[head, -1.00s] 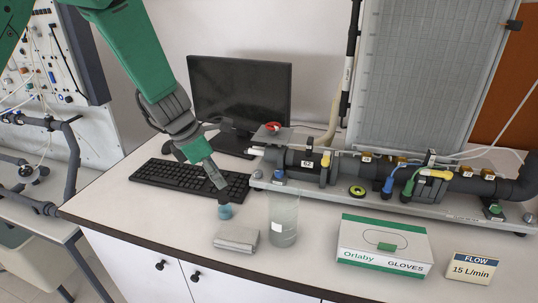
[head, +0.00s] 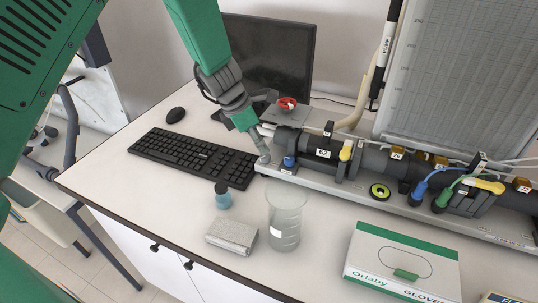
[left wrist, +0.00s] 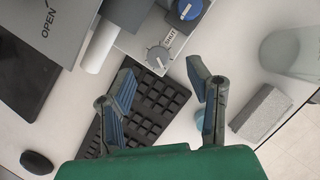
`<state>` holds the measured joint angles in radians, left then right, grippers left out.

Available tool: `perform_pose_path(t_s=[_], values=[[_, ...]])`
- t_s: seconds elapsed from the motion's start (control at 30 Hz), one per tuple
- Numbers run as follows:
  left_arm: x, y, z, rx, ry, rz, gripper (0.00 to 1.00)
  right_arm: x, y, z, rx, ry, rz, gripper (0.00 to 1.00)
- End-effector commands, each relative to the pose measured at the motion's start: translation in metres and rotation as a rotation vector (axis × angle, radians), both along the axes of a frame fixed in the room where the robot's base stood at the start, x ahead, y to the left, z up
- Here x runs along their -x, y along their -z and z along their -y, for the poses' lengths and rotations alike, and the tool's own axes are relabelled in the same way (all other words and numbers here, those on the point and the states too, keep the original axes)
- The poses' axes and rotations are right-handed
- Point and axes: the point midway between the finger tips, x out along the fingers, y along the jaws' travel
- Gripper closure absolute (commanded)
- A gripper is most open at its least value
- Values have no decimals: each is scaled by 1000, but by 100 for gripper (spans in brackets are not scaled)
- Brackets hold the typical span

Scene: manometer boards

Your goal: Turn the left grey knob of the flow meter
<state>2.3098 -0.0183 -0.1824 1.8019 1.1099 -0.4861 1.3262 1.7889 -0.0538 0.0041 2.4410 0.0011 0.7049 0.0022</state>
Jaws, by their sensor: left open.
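The left grey knob (left wrist: 158,56) is a small round dial with a pointer, beside a "SHUT" label, in the left wrist view. It sits on the light grey base at the left end of the flow meter (head: 318,146). In the head view my gripper largely hides it. My left gripper (left wrist: 160,72) is open and empty, its two fingers spread to either side below the knob in the wrist view. In the head view the left gripper (head: 269,127) is at the flow meter's left end. I cannot tell whether it touches anything. My right gripper is not in view.
A blue knob (left wrist: 190,9) is close beside the grey one, and a red knob (head: 287,103) is behind. A keyboard (head: 190,155), blue-green bottle (head: 223,196), grey block (head: 232,235), glass beaker (head: 286,220) and glove box (head: 400,262) stand on the table.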

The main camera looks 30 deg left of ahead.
Motion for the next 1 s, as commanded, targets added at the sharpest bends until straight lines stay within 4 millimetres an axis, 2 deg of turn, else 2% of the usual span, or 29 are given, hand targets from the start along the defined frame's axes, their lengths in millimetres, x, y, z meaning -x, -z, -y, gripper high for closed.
perform_pose_path(t_s=[0.1, 0.3, 0.53, 0.73, 0.77, 0.8, 0.87, 0.9, 1.0], values=[[-5, 24, 4, 3, -2, -1, 54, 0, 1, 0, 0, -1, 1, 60], [-13, 48, 15, -2, -2, 2, 54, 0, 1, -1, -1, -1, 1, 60], [-17, 57, 22, -6, -1, 2, 54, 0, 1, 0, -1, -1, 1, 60], [-17, 58, 18, -2, -1, 3, 54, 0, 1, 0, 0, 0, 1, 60], [-17, 58, 18, -2, -1, 3, 58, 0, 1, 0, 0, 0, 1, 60], [-17, 58, 17, -1, -1, 3, 72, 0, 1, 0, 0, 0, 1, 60], [-17, 58, 16, 0, -2, 2, 93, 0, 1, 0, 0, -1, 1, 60], [-17, 59, 16, 1, -1, 2, 100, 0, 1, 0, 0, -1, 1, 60], [-16, 59, 15, 2, -1, 0, 100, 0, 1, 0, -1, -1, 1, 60]])
